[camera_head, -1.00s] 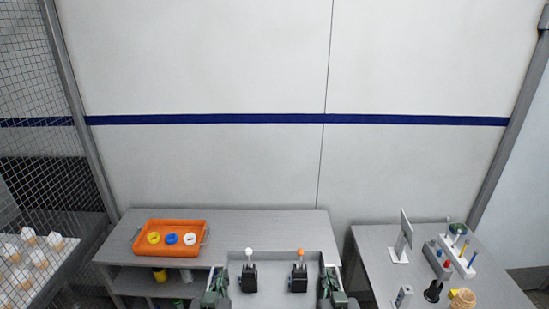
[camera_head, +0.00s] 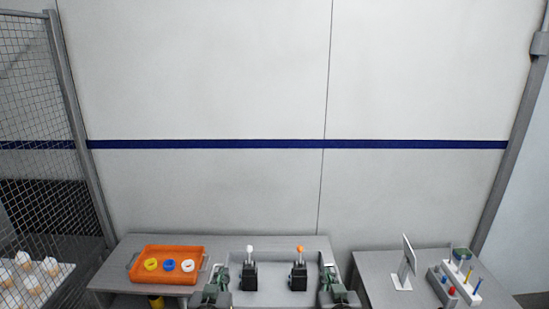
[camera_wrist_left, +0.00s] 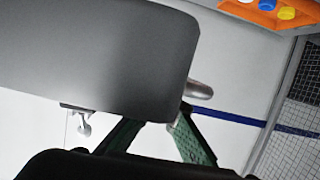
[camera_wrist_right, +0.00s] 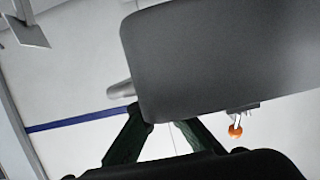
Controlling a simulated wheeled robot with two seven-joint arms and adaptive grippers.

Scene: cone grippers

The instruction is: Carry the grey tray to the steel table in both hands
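The grey tray (camera_head: 275,262) is in front of me, low in the head view, level between my two grippers. Two black blocks stand in it, one with a white knob (camera_head: 250,249), one with an orange knob (camera_head: 300,250). My left gripper (camera_head: 219,283) is at its left end and my right gripper (camera_head: 327,281) at its right end. In both wrist views the tray's end wall (camera_wrist_left: 100,60) (camera_wrist_right: 230,60) fills much of the picture. The fingers converge at the tray's handles; the contact itself is partly hidden behind the tray.
A grey table (camera_head: 118,270) behind the tray holds an orange tray (camera_head: 143,276) with yellow, blue and white rings. A second grey table (camera_head: 380,268) at the right carries a tilted panel (camera_head: 408,258) and small tool holders. A mesh fence (camera_head: 45,130) stands at the left.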

